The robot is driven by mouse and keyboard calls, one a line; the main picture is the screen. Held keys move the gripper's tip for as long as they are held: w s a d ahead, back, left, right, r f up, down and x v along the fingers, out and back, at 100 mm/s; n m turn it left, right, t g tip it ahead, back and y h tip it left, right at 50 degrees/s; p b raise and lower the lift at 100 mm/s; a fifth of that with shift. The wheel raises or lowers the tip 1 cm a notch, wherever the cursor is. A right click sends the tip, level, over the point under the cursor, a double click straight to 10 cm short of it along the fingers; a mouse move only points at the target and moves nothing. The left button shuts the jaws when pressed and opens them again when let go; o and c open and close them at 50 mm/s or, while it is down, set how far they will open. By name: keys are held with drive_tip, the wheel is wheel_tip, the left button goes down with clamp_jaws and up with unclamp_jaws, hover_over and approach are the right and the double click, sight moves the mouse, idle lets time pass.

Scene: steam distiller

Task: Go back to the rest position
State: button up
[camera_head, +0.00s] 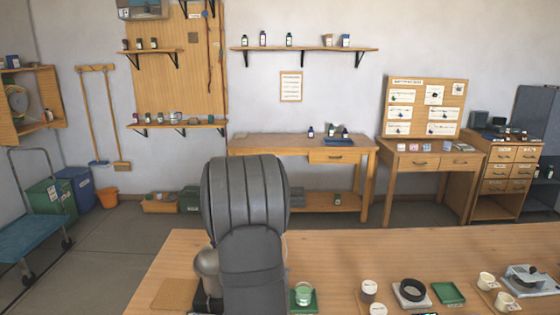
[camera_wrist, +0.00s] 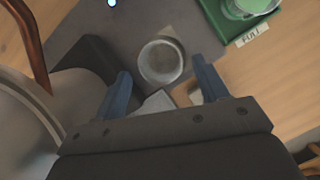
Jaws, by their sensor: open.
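In the wrist view my gripper (camera_wrist: 162,67) is open, with its two blue fingers apart. A round grey metal piece (camera_wrist: 161,62) lies between and just beyond the fingertips; I cannot tell what it is or how far below. In the head view my dark arm stands in front of the table and hides the gripper. A silver rounded vessel (camera_head: 207,263) shows partly at its left.
A green tray (camera_wrist: 222,22) with a green-filled cup (camera_wrist: 243,8) is at the upper right of the wrist view. On the wooden table (camera_head: 440,245) stand a black ring on a pale base (camera_head: 411,291), a green tray (camera_head: 448,292) and white cups (camera_head: 486,281). The table's back area is clear.

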drive_tip(key=x, duration=0.5)
drive_tip(key=shift+w+f, duration=0.15)
drive_tip(key=shift+f, duration=0.25)
wheel_tip(320, 180, up, 5)
drive_tip(key=shift+f, duration=0.15)
drive_tip(key=s+d+r, duration=0.5)
drive_tip(key=d+r, duration=0.2)
drive_tip(key=d, duration=0.4)
drive_tip(key=s+d+f+m+g+h, duration=0.1)
drive_tip(key=s+d+m+g+h, duration=0.1)
drive_tip(key=s+d+m, duration=0.95)
drive_tip(key=w+a+f, duration=0.1)
drive_tip(key=a+f, duration=0.1)
drive_tip(key=a+f+n, duration=0.1)
drive_tip(key=a, duration=0.1)
drive_tip(key=w+a+f+n, duration=0.1)
drive_tip(key=a+f, duration=0.1)
drive_tip(key=shift+w+a+f+n, duration=0.25)
drive_tip(key=shift+w+a+f, duration=0.1)
drive_tip(key=shift+a, duration=0.05)
